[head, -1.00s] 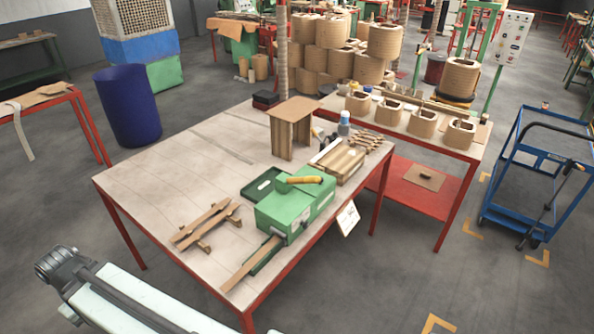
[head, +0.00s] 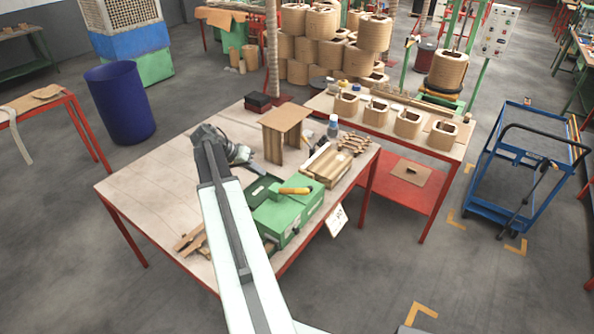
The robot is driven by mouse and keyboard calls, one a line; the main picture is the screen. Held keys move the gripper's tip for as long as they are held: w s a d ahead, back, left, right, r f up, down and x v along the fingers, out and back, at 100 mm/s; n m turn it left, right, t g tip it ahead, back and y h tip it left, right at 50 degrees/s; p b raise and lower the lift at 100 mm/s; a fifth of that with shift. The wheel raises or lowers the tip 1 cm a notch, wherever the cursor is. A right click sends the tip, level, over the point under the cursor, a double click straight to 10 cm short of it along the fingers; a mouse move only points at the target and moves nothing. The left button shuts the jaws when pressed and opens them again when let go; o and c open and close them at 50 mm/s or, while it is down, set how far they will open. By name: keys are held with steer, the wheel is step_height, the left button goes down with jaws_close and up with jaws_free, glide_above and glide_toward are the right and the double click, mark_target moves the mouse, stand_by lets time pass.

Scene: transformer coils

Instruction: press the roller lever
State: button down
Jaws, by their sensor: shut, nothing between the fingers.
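The green box machine (head: 285,215) stands on the wooden-topped table near its front right edge. An orange-yellow handle (head: 295,191), which looks like the roller lever, lies across its top. My arm reaches up over the table from the bottom of the view. My gripper (head: 256,165) is at its far end, above the table, behind and left of the green box and apart from the handle. It is shut and looks empty, though its fingers are small in the view. My arm hides part of the table and the box's front left side.
Wooden pieces (head: 191,240) lie left of my arm. The table's left part is clear. A blue cart (head: 510,190) stands at the right.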

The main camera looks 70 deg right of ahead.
steer(key=s+d+r+m, duration=0.1)
steer(key=s+d+r, duration=0.1)
steer(key=s+d, duration=0.2)
steer(key=shift+s+r+m+g, duration=0.15)
steer(key=shift+s+m+g, duration=0.15)
steer(key=shift+s+g, duration=0.1)
steer(key=b, duration=0.8)
glide_above(296, 191)
steer(key=w+d, duration=0.1)
steer(key=f, duration=0.8)
steer(key=shift+w+d+f, duration=0.2)
steer(key=shift+f, duration=0.05)
steer(key=shift+s+a+f+b, duration=0.25)
steer(key=shift+a+f+b, duration=0.05)
steer(key=shift+f+b, duration=0.25)
steer(key=shift+s+a+f+b, duration=0.25)
steer(key=shift+a+f+b, duration=0.05)
steer(key=shift+f+b, duration=0.2)
steer(key=shift+s+a+f, duration=0.1)
steer(key=shift+s+f, duration=0.05)
steer(key=shift+s, duration=0.05)
